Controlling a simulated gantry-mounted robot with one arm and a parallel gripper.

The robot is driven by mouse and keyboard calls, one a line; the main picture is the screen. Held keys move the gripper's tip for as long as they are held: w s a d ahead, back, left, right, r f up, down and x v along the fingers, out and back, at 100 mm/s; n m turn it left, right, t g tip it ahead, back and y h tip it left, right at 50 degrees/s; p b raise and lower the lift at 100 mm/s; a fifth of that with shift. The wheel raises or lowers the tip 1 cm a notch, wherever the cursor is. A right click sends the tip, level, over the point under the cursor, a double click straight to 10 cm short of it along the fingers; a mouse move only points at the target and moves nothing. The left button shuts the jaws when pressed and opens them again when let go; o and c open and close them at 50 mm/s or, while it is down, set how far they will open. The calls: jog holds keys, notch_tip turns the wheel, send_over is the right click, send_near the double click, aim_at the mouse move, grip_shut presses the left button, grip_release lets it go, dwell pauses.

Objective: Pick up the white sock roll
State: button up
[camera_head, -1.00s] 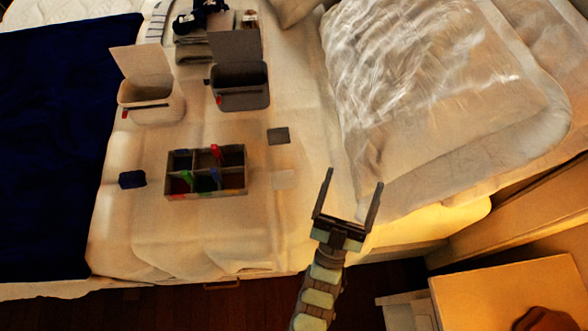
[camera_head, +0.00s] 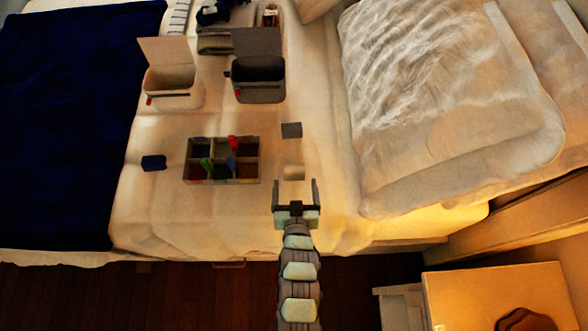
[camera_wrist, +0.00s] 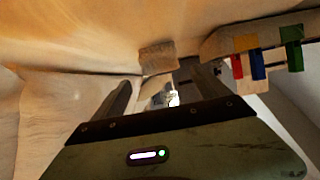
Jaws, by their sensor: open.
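The white sock roll (camera_head: 293,172) lies on the pale bedspread and looks like a small, pale, squarish bundle. It is right of the divided box and just beyond my fingertips. In the wrist view, a pale roll (camera_wrist: 157,57), which appears to be the same one, lies ahead of the fingers. My gripper (camera_head: 296,183) is open and empty near the front of the bed, pointing away from the camera head. Its two fingers also show in the wrist view (camera_wrist: 160,80), apart, with nothing held between them.
A grey sock roll (camera_head: 291,130) lies behind the white one. The divided box (camera_head: 222,182) with coloured tabs is to the left, with a dark blue roll (camera_head: 153,162) beyond it. A white bin (camera_head: 173,88) and a grey bin (camera_head: 259,92) stand open behind. A pillow (camera_head: 440,110) lies right.

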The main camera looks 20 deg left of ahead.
aim_at(294, 171)
jog(key=shift+r+x, duration=0.2)
jog(key=shift+x, duration=1.65)
jog(key=shift+r+x, duration=0.15)
jog(key=shift+x, duration=1.7)
jog(key=shift+a, duration=0.15)
jog(key=shift+c, duration=0.4)
jog(key=c, duration=1.3)
